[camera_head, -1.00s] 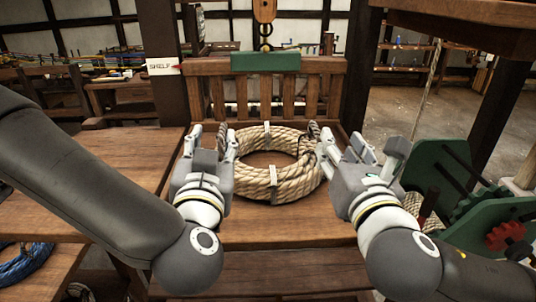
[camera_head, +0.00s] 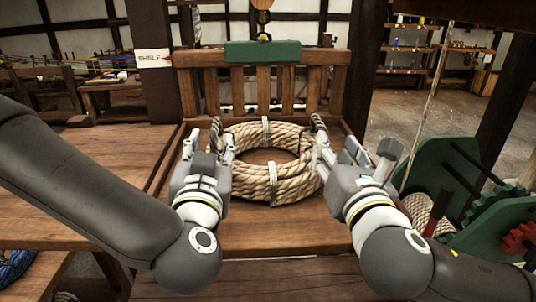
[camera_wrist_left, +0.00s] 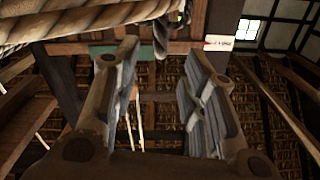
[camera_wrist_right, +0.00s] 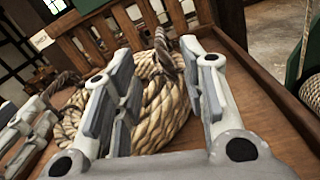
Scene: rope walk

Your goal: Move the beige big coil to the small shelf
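The beige big coil (camera_head: 290,187) lies flat on a wooden slatted-back seat (camera_head: 275,235). Pale bands wrap it, and dark rope loops stand up at its left and right sides. My left gripper (camera_head: 207,145) is open at the coil's left side, with nothing clearly between its fingers; the coil crosses the upper left of the left wrist view (camera_wrist_left: 80,22). My right gripper (camera_head: 338,155) is open at the coil's right side. In the right wrist view, the coil (camera_wrist_right: 158,105) and a dark loop show between and beyond its fingers. I cannot tell which surface is the small shelf.
A "SHELF" sign (camera_head: 153,58) hangs on a dark post at the left. A bare wooden tabletop (camera_head: 100,160) adjoins the seat on the left. A green machine with gears (camera_head: 430,175) stands close on the right. A hook (camera_head: 263,35) hangs above the seat back.

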